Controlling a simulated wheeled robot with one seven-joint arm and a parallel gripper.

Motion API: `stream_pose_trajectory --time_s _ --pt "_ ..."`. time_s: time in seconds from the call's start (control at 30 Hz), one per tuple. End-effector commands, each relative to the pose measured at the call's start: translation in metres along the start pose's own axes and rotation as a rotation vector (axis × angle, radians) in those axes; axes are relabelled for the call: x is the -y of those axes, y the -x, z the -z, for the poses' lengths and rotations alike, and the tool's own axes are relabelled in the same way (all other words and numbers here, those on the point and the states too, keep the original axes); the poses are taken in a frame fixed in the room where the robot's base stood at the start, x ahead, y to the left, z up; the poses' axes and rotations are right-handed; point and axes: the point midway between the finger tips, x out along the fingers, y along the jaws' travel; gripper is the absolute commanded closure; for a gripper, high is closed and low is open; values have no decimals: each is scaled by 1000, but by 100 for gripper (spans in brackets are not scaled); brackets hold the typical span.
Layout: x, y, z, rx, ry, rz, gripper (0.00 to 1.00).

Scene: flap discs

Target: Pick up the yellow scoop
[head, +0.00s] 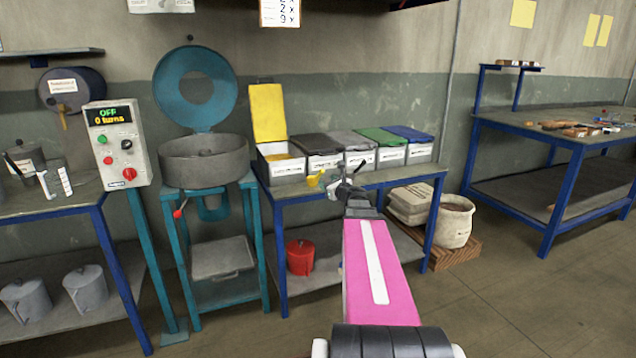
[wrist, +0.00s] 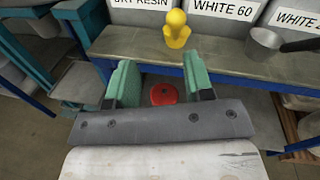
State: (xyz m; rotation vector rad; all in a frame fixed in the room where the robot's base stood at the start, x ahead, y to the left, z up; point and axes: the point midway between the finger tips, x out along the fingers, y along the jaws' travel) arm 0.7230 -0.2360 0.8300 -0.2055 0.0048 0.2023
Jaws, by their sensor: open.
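The yellow scoop (wrist: 177,30) stands on the table in front of the bins, near the table's front edge, in the wrist view. In the head view the scoop (head: 314,181) shows small, just left of my gripper. My gripper (wrist: 160,88) is open and empty, its two green fingers spread apart. The scoop lies beyond the fingertips, roughly centred between them and not touching. In the head view my gripper (head: 346,186) is partly hidden by my own arm.
Lidded bins line the table's back; the yellow-lidded bin (head: 282,166) is open. A metal scoop (wrist: 264,42) lies to the right. A red lidded container (head: 300,257) sits on the lower shelf. A teal machine (head: 205,160) stands left.

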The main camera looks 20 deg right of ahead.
Motion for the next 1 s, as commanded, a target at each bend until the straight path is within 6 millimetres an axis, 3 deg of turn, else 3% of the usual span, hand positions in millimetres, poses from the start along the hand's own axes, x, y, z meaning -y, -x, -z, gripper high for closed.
stream_pose_trajectory --time_s 0.17,0.5,0.77,1.0 --pt "15 -4 -5 22 -68 35 52" --pt "16 -50 -5 21 -65 33 52" --pt "17 -66 -5 20 -64 33 52" --pt "21 -100 -6 20 -64 32 52"
